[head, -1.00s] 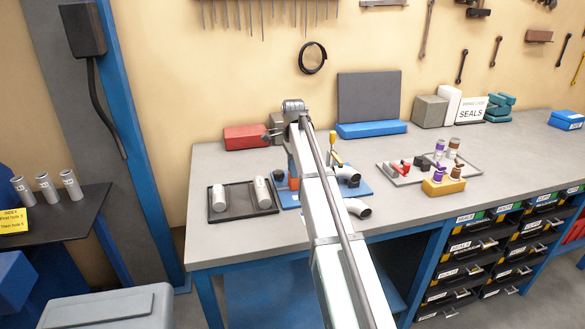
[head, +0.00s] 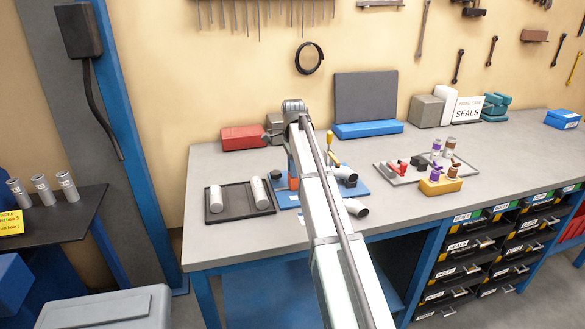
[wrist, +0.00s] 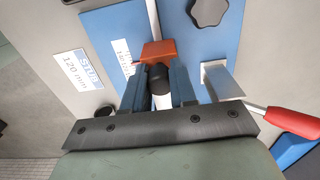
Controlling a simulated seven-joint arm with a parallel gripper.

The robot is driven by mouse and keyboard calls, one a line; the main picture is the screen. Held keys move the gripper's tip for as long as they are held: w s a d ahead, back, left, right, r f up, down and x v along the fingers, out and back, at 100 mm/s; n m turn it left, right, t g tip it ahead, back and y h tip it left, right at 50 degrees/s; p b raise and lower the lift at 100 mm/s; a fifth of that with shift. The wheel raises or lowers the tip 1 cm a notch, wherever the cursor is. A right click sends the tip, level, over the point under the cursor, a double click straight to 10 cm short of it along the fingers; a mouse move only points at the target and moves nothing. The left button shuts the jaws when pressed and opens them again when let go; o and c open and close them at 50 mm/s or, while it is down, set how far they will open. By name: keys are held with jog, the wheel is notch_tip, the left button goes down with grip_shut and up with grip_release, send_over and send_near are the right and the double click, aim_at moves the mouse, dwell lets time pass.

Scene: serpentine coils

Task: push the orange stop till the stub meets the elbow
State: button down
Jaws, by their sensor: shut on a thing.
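The orange stop (wrist: 158,50) is a small block on the blue fixture (wrist: 105,20) in the wrist view. It shows in the head view (head: 293,183) as a small orange patch beside my arm. My gripper (wrist: 161,85) is shut around a black, round-ended piece (wrist: 160,76) with a pale lower part, right in front of the orange stop. Whether this piece belongs to the stop I cannot tell.
A dark tray (head: 238,212) with two pale tubes lies left of the fixture. In the wrist view a black star knob (wrist: 208,11), a grey metal block (wrist: 221,80) and a red handle (wrist: 294,121) are close by. A yellow block (head: 442,187) stands to the right.

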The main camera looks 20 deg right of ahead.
jog(key=shift+d, duration=0.3)
jog(key=c, duration=1)
grip_release()
jog(key=shift+c, duration=0.2)
jog(key=shift+a+r, duration=0.2)
jog(key=shift+r, duration=0.95)
jog(key=shift+a+r, duration=0.15)
jog(key=shift+r, duration=1.05)
jog(key=shift+a+r, duration=0.2)
jog(key=shift+r, duration=0.95)
jog(key=shift+d, duration=0.1)
